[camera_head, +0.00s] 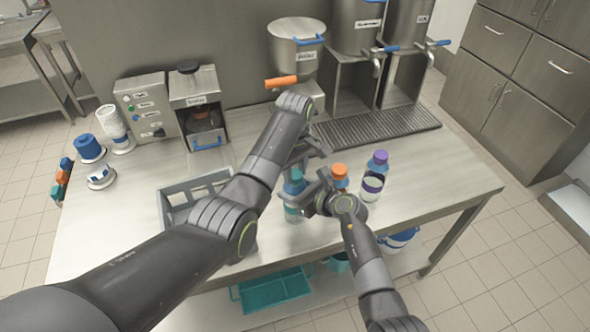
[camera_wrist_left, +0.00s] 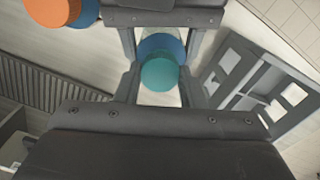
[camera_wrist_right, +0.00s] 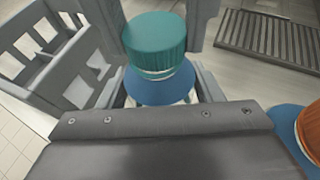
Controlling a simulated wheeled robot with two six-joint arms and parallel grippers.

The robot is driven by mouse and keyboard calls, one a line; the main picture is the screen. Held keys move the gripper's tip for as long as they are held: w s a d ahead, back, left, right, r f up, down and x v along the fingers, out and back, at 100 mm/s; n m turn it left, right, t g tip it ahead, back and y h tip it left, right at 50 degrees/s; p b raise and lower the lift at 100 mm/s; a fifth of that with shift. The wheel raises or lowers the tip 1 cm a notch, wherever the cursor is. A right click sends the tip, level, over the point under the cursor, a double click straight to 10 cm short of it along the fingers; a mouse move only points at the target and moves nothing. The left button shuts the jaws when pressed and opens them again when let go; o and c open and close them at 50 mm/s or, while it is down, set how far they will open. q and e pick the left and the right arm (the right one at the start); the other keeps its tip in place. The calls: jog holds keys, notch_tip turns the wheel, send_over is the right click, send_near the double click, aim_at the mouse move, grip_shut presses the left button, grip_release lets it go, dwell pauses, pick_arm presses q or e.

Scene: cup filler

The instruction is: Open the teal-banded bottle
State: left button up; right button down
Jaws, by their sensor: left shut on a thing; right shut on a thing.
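The teal-banded bottle (camera_head: 292,213) stands at the front middle of the steel counter, partly hidden by my grippers. Its teal cap (camera_wrist_right: 155,45) sits over a blue shoulder (camera_wrist_right: 160,88) in the right wrist view. The cap also shows between the fingers in the left wrist view (camera_wrist_left: 160,75). My left gripper (camera_head: 304,158) reaches in from behind the bottle and is shut on it. My right gripper (camera_head: 308,200) is shut on the bottle from the front right. The exact contact spots, and whether the cap has turned, I cannot tell.
An orange-capped bottle (camera_head: 340,174) and a purple-capped bottle (camera_head: 374,178) stand close on the right. A grey crate (camera_head: 172,207) is at the left. Dispensers (camera_head: 298,45) and a drip grate (camera_head: 375,126) are behind. The counter's right end is clear.

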aim_at(295, 174)
pick_arm(q)
jog(key=shift+r, duration=0.25)
jog(key=shift+r, duration=0.85)
jog(key=shift+r, duration=2)
pick_arm(e)
jog(key=shift+c, duration=1.6)
grip_release()
jog(key=shift+d, duration=0.1)
